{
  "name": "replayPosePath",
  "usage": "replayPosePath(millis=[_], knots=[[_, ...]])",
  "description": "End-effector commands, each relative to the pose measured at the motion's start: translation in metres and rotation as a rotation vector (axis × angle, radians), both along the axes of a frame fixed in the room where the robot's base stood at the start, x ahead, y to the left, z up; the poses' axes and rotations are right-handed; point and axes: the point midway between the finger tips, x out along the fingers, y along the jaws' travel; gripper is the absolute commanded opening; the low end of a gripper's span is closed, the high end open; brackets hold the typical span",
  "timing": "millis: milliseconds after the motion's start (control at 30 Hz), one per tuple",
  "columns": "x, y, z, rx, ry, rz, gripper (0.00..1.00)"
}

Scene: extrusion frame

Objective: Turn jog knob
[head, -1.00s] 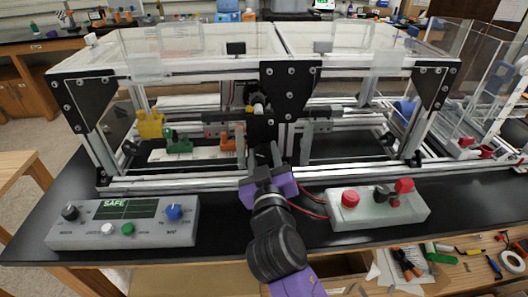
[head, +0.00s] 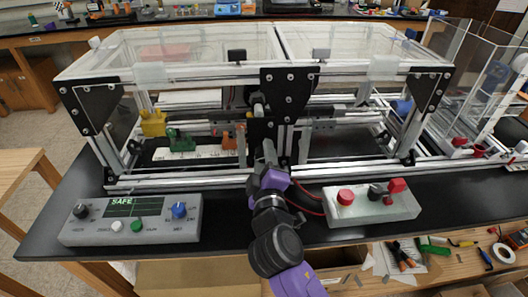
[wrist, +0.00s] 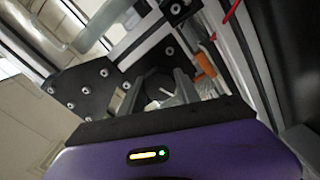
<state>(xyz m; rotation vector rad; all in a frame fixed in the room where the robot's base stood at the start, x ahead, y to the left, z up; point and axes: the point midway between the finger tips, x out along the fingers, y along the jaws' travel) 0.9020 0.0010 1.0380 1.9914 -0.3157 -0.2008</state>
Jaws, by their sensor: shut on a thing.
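My gripper (head: 268,152) reaches forward to the middle of the extrusion frame, just below the black centre plate (head: 289,92). A control box (head: 75,232) stands at the front left, with a screen reading SAFE. It carries a blue knob (head: 179,210) on its right and a black knob (head: 81,211) on its left. My gripper is well away from both. Which knob is the jog knob is not readable.
A pale box (head: 345,214) with red buttons stands right of my arm, with red wires near my wrist. Yellow (head: 153,122), green (head: 179,140) and orange (head: 228,141) parts sit inside the frame. Clear panels cover its top.

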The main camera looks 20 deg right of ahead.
Motion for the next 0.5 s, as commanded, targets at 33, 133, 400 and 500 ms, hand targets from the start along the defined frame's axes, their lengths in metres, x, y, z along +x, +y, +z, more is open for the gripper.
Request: replayPosePath(millis=[33,133,400,500], knots=[[-0.0003,0.0014,0.0005,-0.015,0.006,0.003,0.00],[-0.0002,0.0015,0.0001,-0.037,0.012,0.003,0.00],[-0.0002,0.0016,-0.0006,-0.058,0.019,0.003,0.00],[-0.0002,0.0018,-0.0007,-0.057,0.018,0.003,0.00]])
